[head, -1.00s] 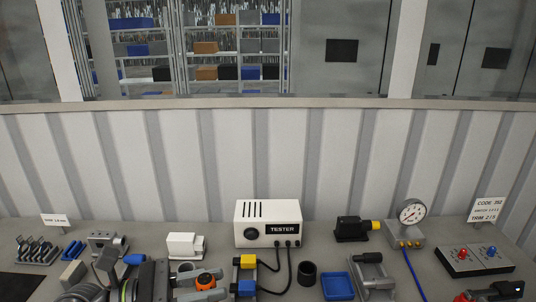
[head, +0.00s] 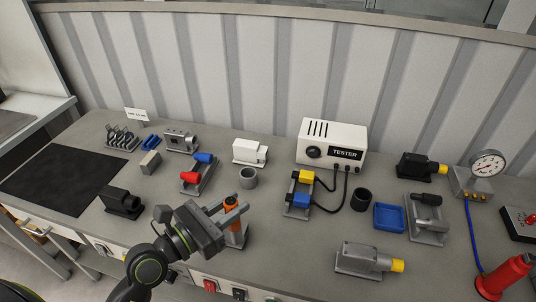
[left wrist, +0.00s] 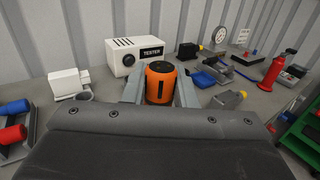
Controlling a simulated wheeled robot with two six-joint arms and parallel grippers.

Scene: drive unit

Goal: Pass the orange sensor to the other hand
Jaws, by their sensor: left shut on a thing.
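The orange sensor (head: 232,203) is a short upright cylinder with a dark top. My left gripper (head: 230,207) is shut on it, one grey finger on each side. In the left wrist view the orange sensor (left wrist: 160,84) stands between the two fingers, with a dark slot on its side. A grey block (head: 238,236) shows just below the sensor in the head view; I cannot tell whether the sensor touches it. The fingers hide part of the sensor. My right gripper is in neither current view.
A white tester (head: 332,146) stands behind, with yellow and blue plugs (head: 300,188) before it. A grey cup (head: 248,178), a blue tray (head: 389,217) and a grey part with a yellow end (head: 364,259) stand nearby. A red bottle (head: 503,277) is at the right.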

